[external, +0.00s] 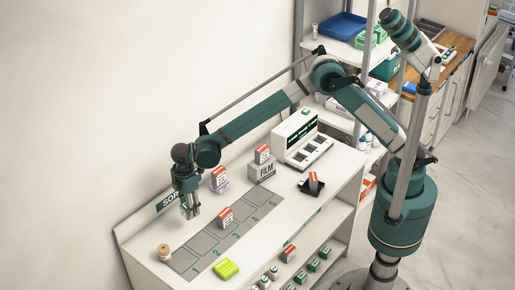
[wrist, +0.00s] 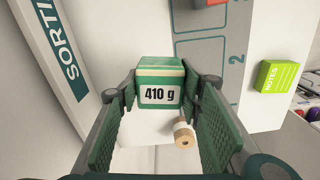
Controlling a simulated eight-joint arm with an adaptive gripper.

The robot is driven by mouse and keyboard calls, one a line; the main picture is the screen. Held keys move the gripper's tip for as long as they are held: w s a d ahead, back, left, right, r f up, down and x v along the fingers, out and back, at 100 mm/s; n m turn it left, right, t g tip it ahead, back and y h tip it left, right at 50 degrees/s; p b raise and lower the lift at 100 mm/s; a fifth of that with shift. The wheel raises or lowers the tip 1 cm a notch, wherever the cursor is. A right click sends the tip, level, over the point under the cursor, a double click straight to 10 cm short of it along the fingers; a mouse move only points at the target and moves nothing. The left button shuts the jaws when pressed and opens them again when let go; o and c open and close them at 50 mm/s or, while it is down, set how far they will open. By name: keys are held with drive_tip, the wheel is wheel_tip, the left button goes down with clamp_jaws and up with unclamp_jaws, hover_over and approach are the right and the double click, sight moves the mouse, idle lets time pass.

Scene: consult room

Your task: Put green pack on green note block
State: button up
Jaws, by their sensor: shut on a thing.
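The green note block (external: 226,268), lime green, lies flat at the counter's front edge, to the right of and nearer than my gripper. It also shows at the right in the wrist view (wrist: 277,76), marked "NOTES", with its visible top clear.
A FILM box (external: 262,171) and a white machine (external: 302,142) stand farther back.

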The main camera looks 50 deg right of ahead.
drive_tip(key=s+a+r+n, duration=0.1)
drive_tip(key=s+a, duration=0.2)
drive_tip(key=s, duration=0.4)
drive_tip(key=s+a+r, duration=0.1)
drive_tip(key=s+a, duration=0.1)
drive_tip(key=s, duration=0.5)
drive_tip(key=r, duration=0.1)
hover_over(226, 267)
drive_tip(key=shift+r+n, duration=0.15)
drive_tip(key=shift+n, duration=0.25)
drive_tip(key=shift+w, duration=0.1)
drive_tip(key=shift+f, duration=3.15)
drive_tip(key=shift+f, duration=0.1)
drive_tip(key=shift+f, duration=1.75)
drive_tip(key=shift+f, duration=0.15)
